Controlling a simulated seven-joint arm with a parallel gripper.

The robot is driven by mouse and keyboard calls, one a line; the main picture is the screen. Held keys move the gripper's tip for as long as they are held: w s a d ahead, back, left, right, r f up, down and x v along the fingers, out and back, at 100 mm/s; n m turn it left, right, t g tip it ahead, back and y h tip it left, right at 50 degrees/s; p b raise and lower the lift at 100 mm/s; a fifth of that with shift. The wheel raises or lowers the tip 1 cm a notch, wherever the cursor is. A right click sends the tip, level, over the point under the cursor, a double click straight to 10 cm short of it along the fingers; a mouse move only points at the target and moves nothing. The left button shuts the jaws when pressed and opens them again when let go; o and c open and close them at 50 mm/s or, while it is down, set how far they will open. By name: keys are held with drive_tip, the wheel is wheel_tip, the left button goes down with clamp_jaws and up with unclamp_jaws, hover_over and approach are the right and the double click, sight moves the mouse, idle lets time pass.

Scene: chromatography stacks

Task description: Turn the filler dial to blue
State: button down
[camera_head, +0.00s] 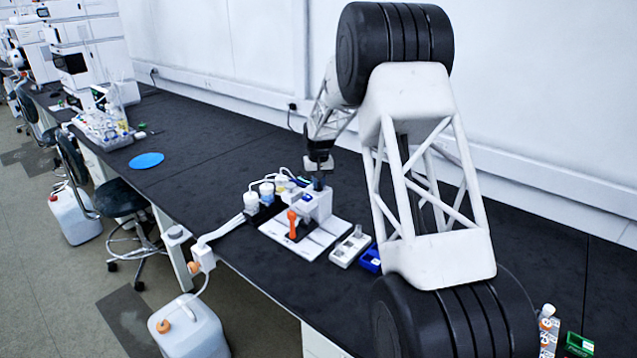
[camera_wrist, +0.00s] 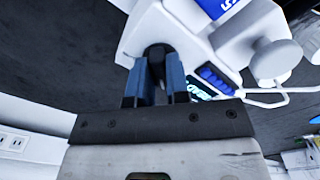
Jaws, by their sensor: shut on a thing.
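The filler (camera_head: 316,207) is a white device with blue markings, standing on a white base plate on the black bench. Its dial, a black knob (camera_wrist: 157,49), shows in the wrist view on the white body. My gripper (camera_wrist: 157,72) has its two blue fingers closed around the knob; in the head view it is above the filler (camera_head: 318,181), pointing down. A blue panel with a white character (camera_wrist: 218,7) and a ribbed blue part (camera_wrist: 217,80) show on the white body. The fingers partly cover the dial, and I cannot tell which colour it points to.
An orange-handled tool (camera_head: 292,226) stands in front of the filler. White-capped bottles (camera_head: 251,201) are to its left. A small white tray (camera_head: 349,247) and a blue box (camera_head: 370,259) are to its right.

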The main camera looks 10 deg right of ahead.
drive_tip(key=shift+m, duration=0.3)
drive_tip(key=m, duration=0.9)
drive_tip(key=shift+a, duration=0.1)
idle(0.4)
idle(0.4)
drive_tip(key=c, duration=1.1)
unclamp_jaws()
drive_tip(key=shift+r, duration=3.95)
